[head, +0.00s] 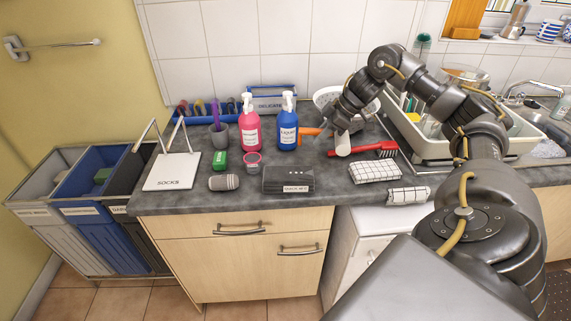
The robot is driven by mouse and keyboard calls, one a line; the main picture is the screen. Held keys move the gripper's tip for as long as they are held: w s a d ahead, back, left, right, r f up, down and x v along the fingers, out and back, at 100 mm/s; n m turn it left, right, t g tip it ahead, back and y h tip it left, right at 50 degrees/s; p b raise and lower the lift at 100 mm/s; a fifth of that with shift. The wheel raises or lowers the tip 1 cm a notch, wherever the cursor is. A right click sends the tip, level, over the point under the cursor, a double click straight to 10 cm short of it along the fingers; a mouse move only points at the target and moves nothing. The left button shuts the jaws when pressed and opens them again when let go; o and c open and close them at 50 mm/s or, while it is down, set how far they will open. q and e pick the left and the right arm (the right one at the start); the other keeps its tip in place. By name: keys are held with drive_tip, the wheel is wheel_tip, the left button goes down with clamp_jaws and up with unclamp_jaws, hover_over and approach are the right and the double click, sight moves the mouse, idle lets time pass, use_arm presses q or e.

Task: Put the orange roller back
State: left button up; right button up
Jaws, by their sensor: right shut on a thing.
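The orange roller (308,131) shows its orange part just left of my right gripper (334,127), above the middle of the dark worktop. My right gripper is shut on the roller, and its fingers hide part of it. A white piece (343,146) shows below the fingers; I cannot tell whether it belongs to the roller. My left gripper is not in view.
Pink (249,130) and blue (288,123) pump bottles stand left of the gripper. A red brush (375,149) and checked cloth (375,171) lie right. A black box (289,179) and microphone-like object (224,182) lie in front. A SOCKS board (172,171) is at left.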

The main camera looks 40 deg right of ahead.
drive_tip(key=w+a+f+p, duration=0.1)
drive_tip(key=w+a, duration=0.1)
drive_tip(key=w+a+f, duration=0.2)
drive_tip(key=w, duration=0.1)
drive_tip(key=w+a+f+p, duration=0.1)
drive_tip(key=w+a+f, duration=0.1)
drive_tip(key=shift+w+a+p, duration=0.3)
drive_tip(key=shift+a+p, duration=0.05)
drive_tip(key=shift+a, duration=0.05)
drive_tip(key=w+a+f+p, duration=0.2)
drive_tip(key=w, duration=0.1)
drive_tip(key=shift+a, duration=0.25)
drive_tip(key=shift+f, duration=0.25)
drive_tip(key=shift+s, duration=0.1)
drive_tip(key=shift+f, duration=0.2)
drive_tip(key=o, duration=0.9)
